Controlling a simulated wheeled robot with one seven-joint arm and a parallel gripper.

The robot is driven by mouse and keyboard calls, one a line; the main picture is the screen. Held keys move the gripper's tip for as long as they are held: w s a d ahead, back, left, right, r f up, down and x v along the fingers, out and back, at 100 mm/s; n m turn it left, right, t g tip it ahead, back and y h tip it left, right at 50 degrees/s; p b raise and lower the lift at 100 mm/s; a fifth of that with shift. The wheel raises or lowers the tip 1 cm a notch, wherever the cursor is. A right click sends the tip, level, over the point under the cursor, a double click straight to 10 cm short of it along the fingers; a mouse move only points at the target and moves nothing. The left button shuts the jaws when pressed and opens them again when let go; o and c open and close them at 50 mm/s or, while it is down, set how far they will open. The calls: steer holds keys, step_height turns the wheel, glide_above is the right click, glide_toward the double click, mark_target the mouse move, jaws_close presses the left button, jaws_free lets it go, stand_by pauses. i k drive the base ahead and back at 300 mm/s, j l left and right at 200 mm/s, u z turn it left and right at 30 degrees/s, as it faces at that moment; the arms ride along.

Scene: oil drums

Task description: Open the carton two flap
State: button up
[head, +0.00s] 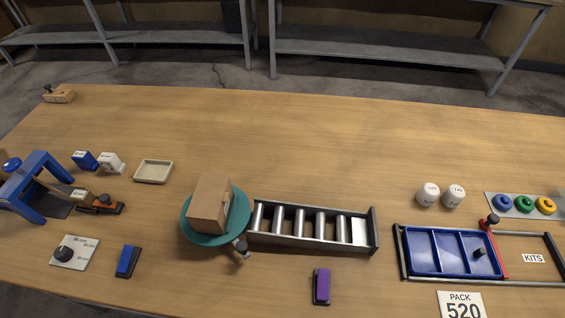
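A brown cardboard carton (209,203) stands on a round teal turntable (197,238) left of the middle of the table. Its upper face looks flat and plain. A paler patch shows on its right side, but it is too small to tell whether this is a flap, an opening or a label. I cannot make out a separate second flap. A small dark knob on a metal stem (241,246) sits at the turntable's front right edge. My gripper is not in view.
A roller track (312,241) adjoins the turntable on the right. A blue press frame (40,172), a beige tray (153,171), a blue block (128,261) and a purple block (321,286) lie around. A blue divided tray (424,249) and two white canisters (428,194) stand right. The table's back middle is clear.

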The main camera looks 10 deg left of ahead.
mark_target(210, 193)
steer(key=i+l+u, duration=0.3)
steer(key=l+u, duration=0.35)
steer(key=l, duration=0.15)
steer(key=i+l+u, duration=0.1)
steer(key=l+u, duration=0.2)
steer(key=l, duration=0.15)
steer(key=u, duration=0.55)
steer(key=l+z, duration=0.1)
steer(key=z, duration=0.3)
